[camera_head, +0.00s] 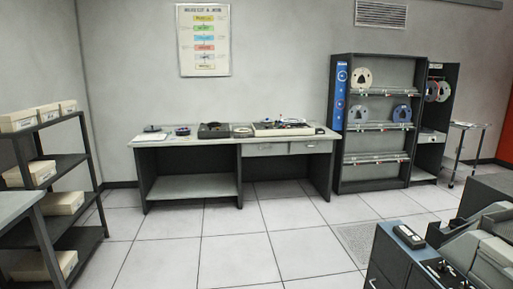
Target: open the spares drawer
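A grey workbench (185,187) stands against the back wall. Under its top, on the right half, are two drawer fronts side by side: a left drawer (265,149) and a right drawer (311,147). Both look closed, flush with the bench. No label is readable at this distance, so I cannot tell which one is the spares drawer. Neither of my grippers is in view.
A dark tape rack (375,182) with reels stands right of the bench. A shelf with boxes (62,203) is at left. A grey and blue machine (393,256) fills the lower right. The tiled floor (235,255) before the bench is clear.

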